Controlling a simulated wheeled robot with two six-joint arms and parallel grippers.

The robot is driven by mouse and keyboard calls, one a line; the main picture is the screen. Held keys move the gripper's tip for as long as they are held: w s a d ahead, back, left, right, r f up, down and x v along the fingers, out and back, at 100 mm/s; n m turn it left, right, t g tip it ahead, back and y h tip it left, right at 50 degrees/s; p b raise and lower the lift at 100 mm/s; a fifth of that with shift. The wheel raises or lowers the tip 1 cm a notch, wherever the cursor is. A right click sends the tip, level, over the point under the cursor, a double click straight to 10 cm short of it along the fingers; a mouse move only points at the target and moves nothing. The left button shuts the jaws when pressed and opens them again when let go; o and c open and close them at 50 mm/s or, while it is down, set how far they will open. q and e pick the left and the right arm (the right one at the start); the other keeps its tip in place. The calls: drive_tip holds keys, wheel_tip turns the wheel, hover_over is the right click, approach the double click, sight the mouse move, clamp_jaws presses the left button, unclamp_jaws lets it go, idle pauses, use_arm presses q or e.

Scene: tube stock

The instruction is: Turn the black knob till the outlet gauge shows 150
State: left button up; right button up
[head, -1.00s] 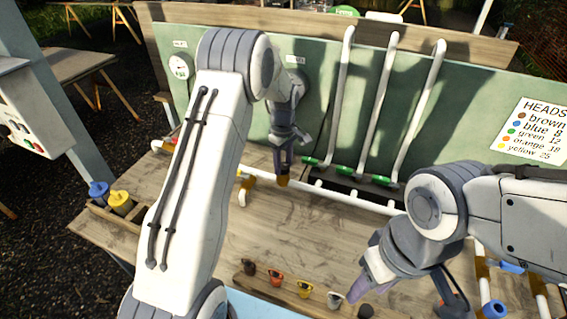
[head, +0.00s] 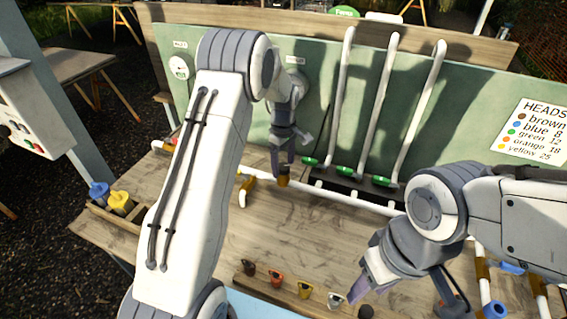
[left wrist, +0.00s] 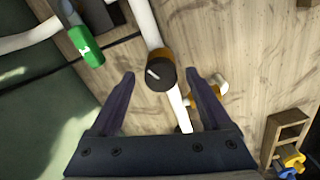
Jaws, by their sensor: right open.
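The black knob (left wrist: 161,72) with a white pointer line sits on a brass-coloured valve on the white pipe. It also shows in the head view (head: 284,170), just below my left gripper (head: 284,160). In the left wrist view my left gripper (left wrist: 160,76) is open, one finger on each side of the knob and apart from it. The outlet gauge on the green panel is mostly hidden behind my left arm, and its reading cannot be seen. My right gripper (head: 405,298) is open and empty over the front right of the bench.
A second gauge (head: 179,67) is at the panel's left. Green-handled valves (head: 344,171) stand right of the knob below upright white pipes (head: 381,110). Coloured clips (head: 304,289) sit in a wooden rack at the front. The bench middle is clear.

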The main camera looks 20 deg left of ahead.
sight(285, 166)
use_arm(q)
wheel_tip(285, 166, up, 10)
drive_tip(key=b, duration=0.2)
drive_tip(key=shift+r, duration=0.25)
idle(0.3)
drive_tip(key=s+d+r+m, duration=0.2)
drive_tip(key=s+d+m, duration=0.4)
drive_tip(key=s+d, duration=0.25)
drive_tip(key=s+d+r+m, duration=0.2)
drive_tip(key=s+d+m, duration=0.4)
drive_tip(key=s+d, duration=0.3)
drive_tip(key=s+f+m+h, duration=0.1)
drive_tip(key=s+f+m, duration=0.1)
drive_tip(key=s+m, duration=0.8)
drive_tip(key=s, duration=0.8)
drive_tip(key=shift+f, duration=0.35)
